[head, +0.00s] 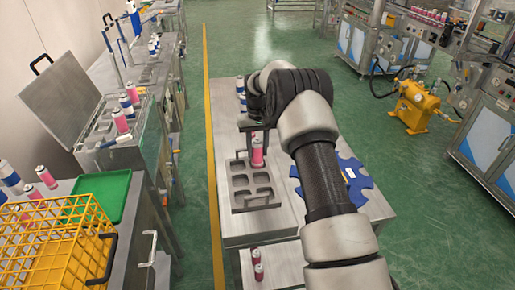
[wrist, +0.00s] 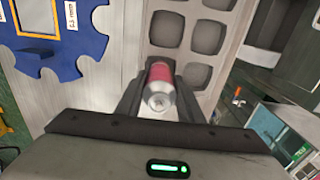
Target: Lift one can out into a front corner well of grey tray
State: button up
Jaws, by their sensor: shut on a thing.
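The grey tray (head: 239,196) lies on the table with several rounded wells facing up and handles at its ends. A pink can (head: 258,156) with a pale metal top stands upright at the tray's far right part. My gripper (head: 258,134) is shut on this can near its top. In the wrist view the can (wrist: 160,92) sits between the two dark fingers, with the tray (wrist: 221,49) just beyond it. I cannot tell whether the can's base is in a well or above it. The nearer wells in the head view look empty.
A blue gear-shaped plate (head: 360,182) lies right of the tray, partly behind my arm. A yellow wire crate (head: 50,245) and green tray (head: 100,192) are on the left bench.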

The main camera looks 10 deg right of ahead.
jog(key=shift+f+b, duration=0.35)
jog(key=shift+f, duration=0.1)
dwell(0.5)
jog(key=o, duration=1.1)
jog(key=shift+o, duration=0.2)
notch_tip(320, 180, up, 17)
jog(key=shift+r, duration=0.2)
